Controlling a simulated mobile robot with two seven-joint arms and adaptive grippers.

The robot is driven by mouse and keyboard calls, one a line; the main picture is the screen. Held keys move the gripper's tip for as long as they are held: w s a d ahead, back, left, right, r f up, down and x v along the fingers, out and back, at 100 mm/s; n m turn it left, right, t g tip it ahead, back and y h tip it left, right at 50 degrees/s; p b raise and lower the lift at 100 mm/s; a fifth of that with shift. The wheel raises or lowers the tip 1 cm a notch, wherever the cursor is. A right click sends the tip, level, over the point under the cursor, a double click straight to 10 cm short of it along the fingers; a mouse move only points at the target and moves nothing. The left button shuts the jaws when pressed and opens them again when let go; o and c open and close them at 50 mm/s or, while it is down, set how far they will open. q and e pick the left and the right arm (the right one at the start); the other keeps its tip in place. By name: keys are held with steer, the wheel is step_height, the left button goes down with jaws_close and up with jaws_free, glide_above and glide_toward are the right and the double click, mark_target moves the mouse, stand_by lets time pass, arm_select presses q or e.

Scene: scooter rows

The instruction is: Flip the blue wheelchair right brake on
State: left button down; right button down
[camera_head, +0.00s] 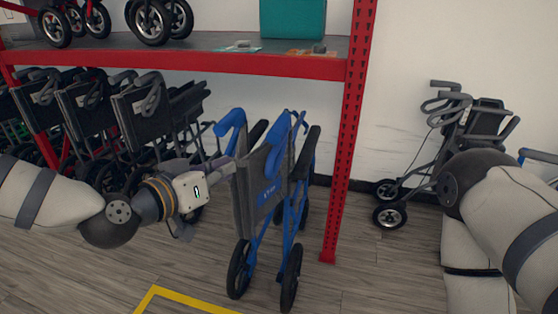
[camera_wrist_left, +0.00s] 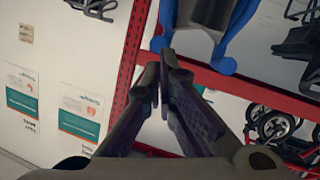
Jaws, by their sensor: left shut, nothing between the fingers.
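The blue wheelchair (camera_head: 268,192) stands folded on the wooden floor in the middle of the head view, its blue handles up and its wheels low. Its blue frame and dark seat part also show at the top of the left wrist view (camera_wrist_left: 224,58). My left gripper (camera_head: 228,166) is at the wheelchair's left side, close to its dark back panel; I cannot tell whether it touches. In the left wrist view its fingers (camera_wrist_left: 163,58) are together and empty, with the tips near the blue frame. I cannot make out the right brake. My right gripper is out of view; only its arm shows.
A red shelf (camera_head: 200,62) with a red post (camera_head: 345,150) stands behind the wheelchair. Several dark folded wheelchairs (camera_head: 85,115) are at the left. A grey rollator (camera_head: 425,165) is at the right. Yellow floor tape (camera_head: 185,299) lies in front.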

arm_select(q)
steer(key=shift+w+a+r, duration=0.15)
steer(key=shift+w+r, duration=0.1)
steer(key=shift+r, duration=0.25)
